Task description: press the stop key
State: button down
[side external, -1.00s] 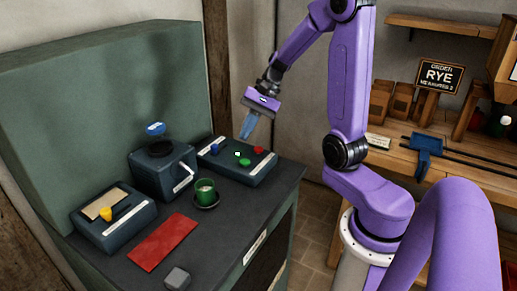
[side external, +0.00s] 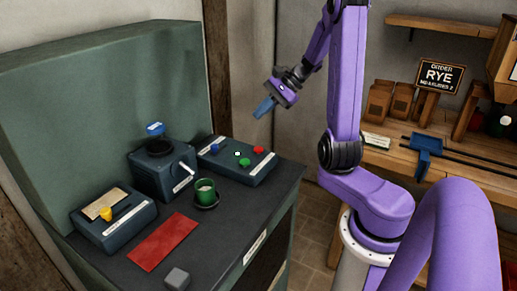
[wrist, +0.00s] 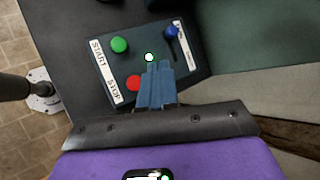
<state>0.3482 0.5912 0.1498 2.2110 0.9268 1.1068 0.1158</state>
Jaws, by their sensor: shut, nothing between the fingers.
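The red stop key (side external: 258,150) sits on the right part of a dark control box at the back of the bench. In the wrist view the red key (wrist: 134,83) is beside the STOP label, partly overlapped by my fingers. The green start key (side external: 244,162) is next to it, by the START label in the wrist view (wrist: 119,45). My gripper (side external: 260,113) is shut and empty. It hangs in the air above the box, apart from the keys, and also shows in the wrist view (wrist: 158,68).
The control box (side external: 262,172) also bears a blue knob (side external: 215,147) and a small white lamp (side external: 237,154). A green cup (side external: 205,192), a blue-topped grinder-like box (side external: 166,177), a box with a yellow knob (side external: 128,228) and a red mat (side external: 162,242) stand left and nearer.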

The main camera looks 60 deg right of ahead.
aim_at(262, 148)
jog(key=shift+f, duration=0.1)
jog(key=shift+f, duration=4.3)
jog(key=shift+f, duration=0.2)
jog(key=shift+f, duration=0.25)
jog(key=shift+f, duration=0.5)
jog(key=shift+r, duration=0.95)
jog(key=shift+r, duration=0.1)
jog(key=shift+r, duration=2.4)
